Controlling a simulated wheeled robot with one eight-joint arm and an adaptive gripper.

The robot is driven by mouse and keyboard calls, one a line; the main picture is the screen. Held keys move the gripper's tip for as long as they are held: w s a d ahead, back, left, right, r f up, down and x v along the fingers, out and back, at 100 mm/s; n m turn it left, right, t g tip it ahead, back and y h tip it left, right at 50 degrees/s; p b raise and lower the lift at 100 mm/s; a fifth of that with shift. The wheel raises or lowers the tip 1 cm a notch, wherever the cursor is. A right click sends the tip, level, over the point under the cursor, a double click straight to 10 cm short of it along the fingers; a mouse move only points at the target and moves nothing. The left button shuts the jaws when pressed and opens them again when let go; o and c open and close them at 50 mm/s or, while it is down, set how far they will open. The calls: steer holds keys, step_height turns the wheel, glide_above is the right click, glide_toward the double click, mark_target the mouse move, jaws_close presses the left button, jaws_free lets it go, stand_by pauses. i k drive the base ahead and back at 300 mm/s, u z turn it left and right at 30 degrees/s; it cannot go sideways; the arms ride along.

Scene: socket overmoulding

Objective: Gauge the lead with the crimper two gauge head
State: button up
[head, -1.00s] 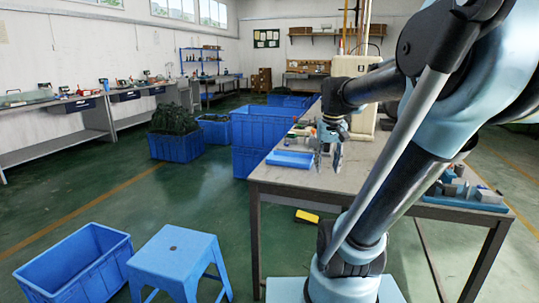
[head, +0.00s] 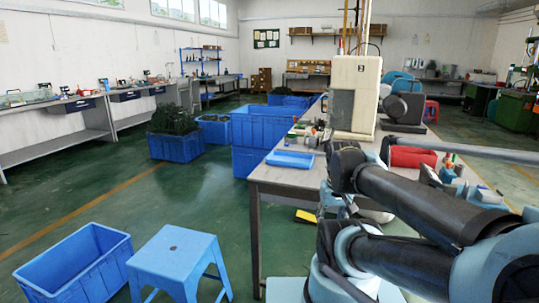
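My gripper (head: 335,203) shows small and partly covered by my own arm in the head view, low at the near edge of the workbench (head: 285,182). Its fingers are too small and overlapped to tell whether they are open or shut. A tall beige machine (head: 368,78) with a grey front panel stands on the bench behind my arm. I cannot tell whether it is one of the crimpers. No gauge head can be made out. No lead can be picked out, on the bench or at my gripper.
A shallow blue tray (head: 290,159) lies on the bench's left side, with small items (head: 312,132) behind it. A blue stool (head: 175,250) and blue crate (head: 75,268) stand on the floor at left.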

mark_target(312, 139)
steer(key=z, duration=0.9)
steer(key=k, duration=0.8)
steer(key=u, duration=0.65)
steer(key=i, duration=1.35)
steer(key=u, duration=0.05)
